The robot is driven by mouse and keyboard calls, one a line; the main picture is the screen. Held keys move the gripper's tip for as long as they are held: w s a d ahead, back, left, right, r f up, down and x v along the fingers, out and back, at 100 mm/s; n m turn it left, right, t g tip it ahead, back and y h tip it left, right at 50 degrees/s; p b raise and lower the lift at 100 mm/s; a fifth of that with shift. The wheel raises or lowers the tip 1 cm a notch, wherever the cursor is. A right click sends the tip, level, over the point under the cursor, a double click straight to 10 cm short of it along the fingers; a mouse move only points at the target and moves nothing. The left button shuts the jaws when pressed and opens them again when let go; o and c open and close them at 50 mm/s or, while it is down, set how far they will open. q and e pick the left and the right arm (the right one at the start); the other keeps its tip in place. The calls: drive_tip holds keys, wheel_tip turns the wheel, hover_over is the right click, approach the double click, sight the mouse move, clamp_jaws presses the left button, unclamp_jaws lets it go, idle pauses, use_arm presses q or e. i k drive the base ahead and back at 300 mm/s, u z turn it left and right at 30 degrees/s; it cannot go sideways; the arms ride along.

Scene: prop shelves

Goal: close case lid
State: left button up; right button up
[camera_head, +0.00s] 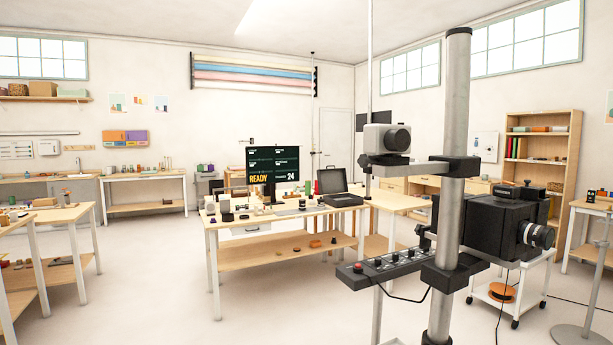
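A black case (343,200) sits at the right part of the wooden table (262,221) in the middle of the room. What looks like its lid (331,181) stands upright and open behind the base. The case is small at this distance, and I cannot make out its inside or its hinge. Neither of my grippers nor my arms shows in this view.
A grey column (451,130) with a large black camera (497,223) and a control bar (383,268) stands close on the right. A monitor (272,166) and small props share the case's table. Other tables (62,215) stand at the left. Floor before the middle table is open.

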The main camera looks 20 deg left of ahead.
sight(331, 181)
drive_tip(key=u, duration=0.4)
drive_tip(key=k, duration=0.5)
drive_tip(key=u, duration=0.55)
drive_tip(key=i, duration=4.1)
drive_tip(key=z, duration=0.65)
drive_tip(key=i, duration=2.25)
drive_tip(key=z, duration=0.35)
